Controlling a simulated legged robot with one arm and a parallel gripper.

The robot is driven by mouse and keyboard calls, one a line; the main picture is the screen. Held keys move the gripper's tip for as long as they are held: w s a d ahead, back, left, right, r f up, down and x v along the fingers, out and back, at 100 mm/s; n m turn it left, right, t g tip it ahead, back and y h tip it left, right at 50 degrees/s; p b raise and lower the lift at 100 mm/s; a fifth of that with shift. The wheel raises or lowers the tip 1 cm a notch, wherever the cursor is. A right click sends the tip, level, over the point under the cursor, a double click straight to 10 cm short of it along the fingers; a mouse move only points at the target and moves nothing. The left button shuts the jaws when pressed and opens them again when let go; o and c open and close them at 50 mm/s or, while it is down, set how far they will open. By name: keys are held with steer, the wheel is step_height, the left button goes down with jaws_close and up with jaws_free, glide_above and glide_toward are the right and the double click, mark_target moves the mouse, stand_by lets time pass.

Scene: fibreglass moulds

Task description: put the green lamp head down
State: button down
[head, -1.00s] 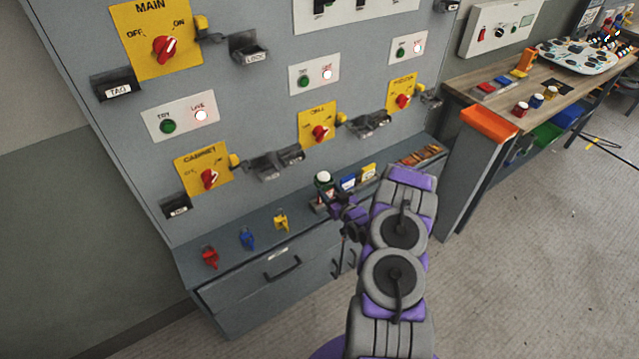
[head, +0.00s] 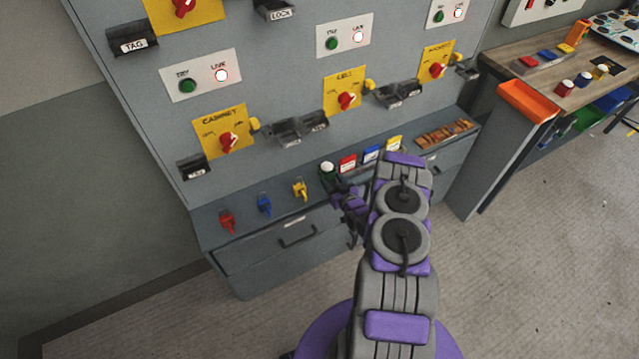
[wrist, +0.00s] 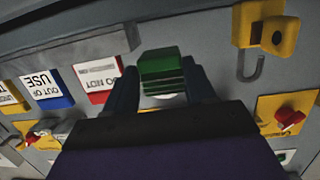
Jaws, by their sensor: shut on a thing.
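The green lamp head (head: 327,172), with a white dome, is in my gripper (head: 337,188) in the head view. It is at the shelf, just left of the red tag card. In the wrist view the ribbed green lamp head (wrist: 162,70) sits between the two dark fingers of my gripper (wrist: 162,88), which are shut on it. Part of its pale dome shows below the green. I cannot tell whether it touches the shelf (head: 240,232).
Red (head: 347,163), blue (head: 371,153) and yellow (head: 394,144) tag cards stand right of the lamp head. Red (head: 227,221), blue (head: 264,205) and yellow (head: 299,190) padlocks are to its left. A yellow padlock with a grey shackle (wrist: 275,35) is near in the wrist view.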

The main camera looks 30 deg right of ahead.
mark_target(318, 186)
steer(key=w, duration=0.1)
steer(key=w+a, duration=0.2)
steer(key=shift+w+a+f+b, duration=0.2)
steer(key=shift+w+f+b, duration=0.05)
steer(key=shift+w+b, duration=0.05)
steer(key=shift+w+a+r, duration=0.1)
steer(key=shift+w+a, duration=0.25)
steer(key=shift+a, duration=0.35)
steer(key=shift+w+a, duration=0.25)
steer(key=shift+a, duration=0.05)
steer(key=f, duration=0.2)
steer(key=f+b, duration=0.1)
steer(key=shift+d+f, duration=0.35)
steer(key=shift+d, duration=0.05)
steer(key=shift+s+d, duration=0.1)
steer(key=shift+d, duration=0.15)
steer(key=c, duration=0.8)
jaws_free()
steer(key=o, duration=0.4)
steer(key=shift+a, duration=0.4)
